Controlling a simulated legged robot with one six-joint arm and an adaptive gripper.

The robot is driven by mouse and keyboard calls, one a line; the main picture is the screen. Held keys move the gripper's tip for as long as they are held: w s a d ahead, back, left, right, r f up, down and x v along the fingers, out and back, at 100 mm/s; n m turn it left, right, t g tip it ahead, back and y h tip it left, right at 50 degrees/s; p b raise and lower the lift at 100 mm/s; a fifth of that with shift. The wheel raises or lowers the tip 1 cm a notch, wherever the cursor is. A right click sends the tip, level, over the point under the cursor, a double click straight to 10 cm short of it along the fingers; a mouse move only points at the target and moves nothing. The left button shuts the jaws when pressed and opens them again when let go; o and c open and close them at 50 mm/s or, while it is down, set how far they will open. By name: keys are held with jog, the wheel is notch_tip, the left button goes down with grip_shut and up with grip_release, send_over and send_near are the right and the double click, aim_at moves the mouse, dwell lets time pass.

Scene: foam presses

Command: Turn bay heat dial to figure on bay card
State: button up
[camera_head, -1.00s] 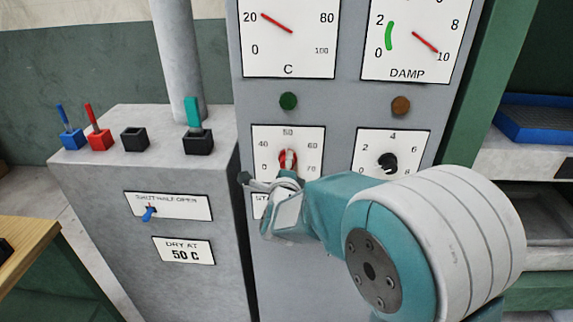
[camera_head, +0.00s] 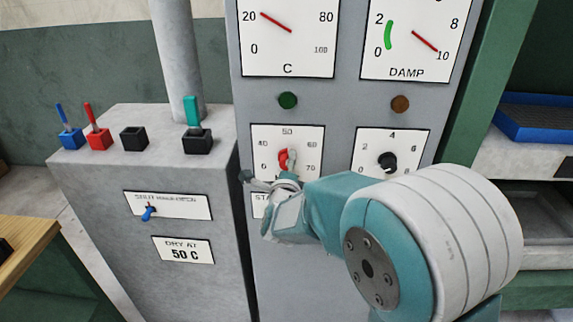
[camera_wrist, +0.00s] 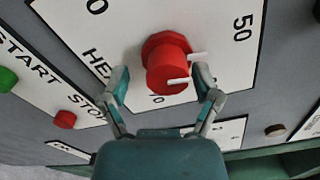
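The red heat dial (camera_head: 284,161) sits on a white scale card (camera_head: 305,135) on the grey panel. In the wrist view the dial (camera_wrist: 168,64) has white marks on its right side, pointing to the side of the 50, perhaps a little towards 60. The exact reading is unclear. The bay card (camera_head: 183,250) reads "DRY AT 50 C". My gripper (camera_head: 284,188) is just below the dial. In the wrist view my gripper (camera_wrist: 160,74) is open, with one finger on each side of the dial. A gap shows on the left; contact on the right is unclear.
A black dial (camera_head: 387,163) is to the right of the heat dial. A start/stop plate with a green button (camera_wrist: 7,79) and red button (camera_wrist: 66,119) is close by. A grey box (camera_head: 90,185) with several levers stands to the left. A blue tray (camera_head: 540,122) is on the right.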

jog(key=shift+r, duration=0.2)
jog(key=shift+s+a, duration=0.1)
jog(key=shift+s, duration=0.05)
jog(key=s, duration=1.1)
jog(key=shift+s+a, duration=0.2)
jog(key=shift+s, duration=0.1)
jog(key=shift+f, duration=0.1)
jog(key=w+n, duration=0.4)
jog(key=n, duration=0.2)
jog(key=w+n, duration=0.4)
jog(key=n, duration=0.3)
jog(key=w+n, duration=0.3)
jog(key=n, duration=0.4)
jog(key=shift+w+d, duration=0.1)
jog(key=shift+w, duration=0.3)
